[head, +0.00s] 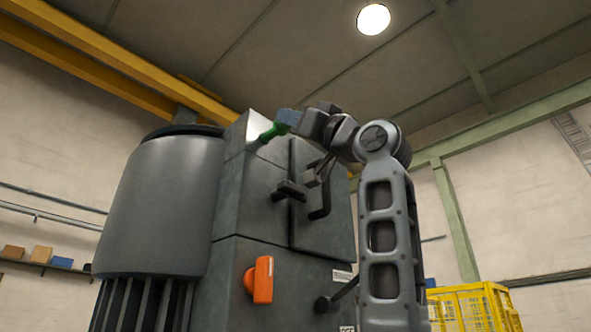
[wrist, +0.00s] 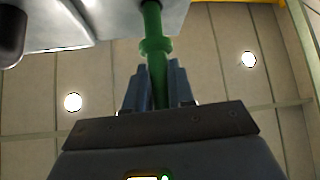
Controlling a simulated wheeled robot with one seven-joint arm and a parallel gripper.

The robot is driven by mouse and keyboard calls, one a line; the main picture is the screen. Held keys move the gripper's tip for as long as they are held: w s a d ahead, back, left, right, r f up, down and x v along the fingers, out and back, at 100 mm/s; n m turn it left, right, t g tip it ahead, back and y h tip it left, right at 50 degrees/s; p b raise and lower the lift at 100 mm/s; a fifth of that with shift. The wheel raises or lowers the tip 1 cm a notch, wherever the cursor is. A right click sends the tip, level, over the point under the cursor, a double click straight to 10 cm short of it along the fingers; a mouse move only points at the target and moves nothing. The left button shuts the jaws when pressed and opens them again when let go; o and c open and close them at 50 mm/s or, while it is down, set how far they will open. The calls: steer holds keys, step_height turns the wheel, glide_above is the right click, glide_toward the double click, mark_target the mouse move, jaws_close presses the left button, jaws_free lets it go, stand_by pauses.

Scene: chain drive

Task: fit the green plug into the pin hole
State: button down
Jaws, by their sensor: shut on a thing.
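The green plug (head: 268,132) is in my gripper (head: 286,118), up near the top of the dark machine in the head view. In the wrist view the plug (wrist: 155,45) stands between the two blue-grey fingers of my gripper (wrist: 158,90), which are shut on it. It has a collar partway along, and its far end reaches a pale metal surface (wrist: 95,22). I cannot tell whether its tip is in a hole or only against the surface. The pin hole itself does not show.
The tall grey machine (head: 265,205) has a black handle (head: 320,200) and an orange handle (head: 262,280) on its front. A large grey cylinder (head: 165,205) stands to its left. A yellow cage (head: 470,308) is at the lower right. A dark rounded part (wrist: 10,38) shows at the wrist view's upper left.

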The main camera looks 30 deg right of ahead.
mark_target(284, 131)
steer(key=shift+w+a+p, duration=0.2)
steer(key=shift+w+a, duration=0.1)
steer(key=shift+w, duration=0.65)
steer(key=shift+w+a+p, duration=0.2)
steer(key=shift+w+a, duration=0.1)
steer(key=shift+w, duration=0.65)
steer(key=c, duration=0.9)
jaws_free()
steer(key=b+v, duration=0.3)
steer(key=v, duration=0.4)
steer(key=shift+s+d+f, duration=0.1)
steer(key=shift+s+f, duration=0.15)
steer(key=shift+f, duration=0.05)
steer(key=shift+c, duration=0.3)
